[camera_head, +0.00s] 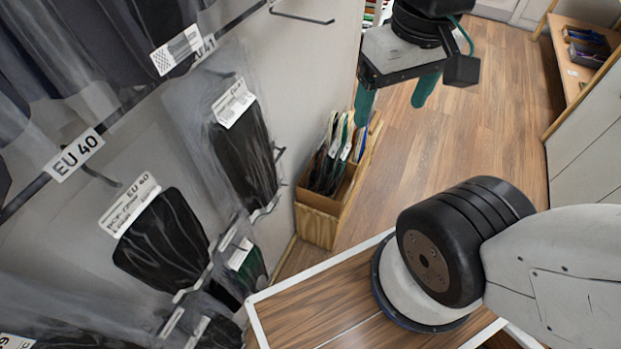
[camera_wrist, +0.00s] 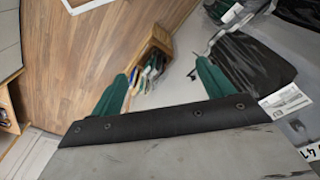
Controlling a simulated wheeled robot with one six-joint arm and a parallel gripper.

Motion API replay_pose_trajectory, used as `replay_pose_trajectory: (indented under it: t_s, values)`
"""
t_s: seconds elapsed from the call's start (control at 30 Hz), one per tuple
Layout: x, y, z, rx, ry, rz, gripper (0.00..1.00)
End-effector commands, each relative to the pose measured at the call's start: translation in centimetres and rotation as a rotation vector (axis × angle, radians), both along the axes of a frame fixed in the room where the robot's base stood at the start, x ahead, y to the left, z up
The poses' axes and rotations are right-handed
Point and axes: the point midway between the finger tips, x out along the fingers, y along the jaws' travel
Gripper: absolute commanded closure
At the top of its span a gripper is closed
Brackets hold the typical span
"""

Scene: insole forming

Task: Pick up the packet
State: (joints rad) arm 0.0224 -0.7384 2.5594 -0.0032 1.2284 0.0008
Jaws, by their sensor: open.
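Several clear packets with dark contents and white labels hang on hooks along the grey wall at the left. One packet (camera_head: 245,150) hangs nearest my gripper in the head view; another packet (camera_head: 163,243) marked EU 40 hangs lower left. My gripper (camera_head: 396,95) is open with green fingers and empty, to the right of the hanging packets and apart from them. In the wrist view a dark packet (camera_wrist: 252,62) is at the right, just beyond the right finger of my gripper (camera_wrist: 160,76). Which packet is meant cannot be told.
A wooden box (camera_head: 317,222) with several upright packets stands on the floor by the wall; it also shows between the fingers in the wrist view (camera_wrist: 156,42). Metal hooks (camera_head: 303,18) stick out from the wall. A wooden shelf (camera_head: 568,62) stands at the right. The floor (camera_head: 500,110) between is clear.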

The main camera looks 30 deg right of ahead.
Motion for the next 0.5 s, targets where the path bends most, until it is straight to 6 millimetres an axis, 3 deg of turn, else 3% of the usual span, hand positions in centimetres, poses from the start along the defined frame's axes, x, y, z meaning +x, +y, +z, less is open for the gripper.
replay_pose_trajectory:
  t_s: [0.07,0.5]
  values:
    - [0.5,-0.6,-0.9,0.004,0.051,-0.039,0.0]
    - [6.7,-5.0,-8.7,0.218,0.473,-0.363,0.0]
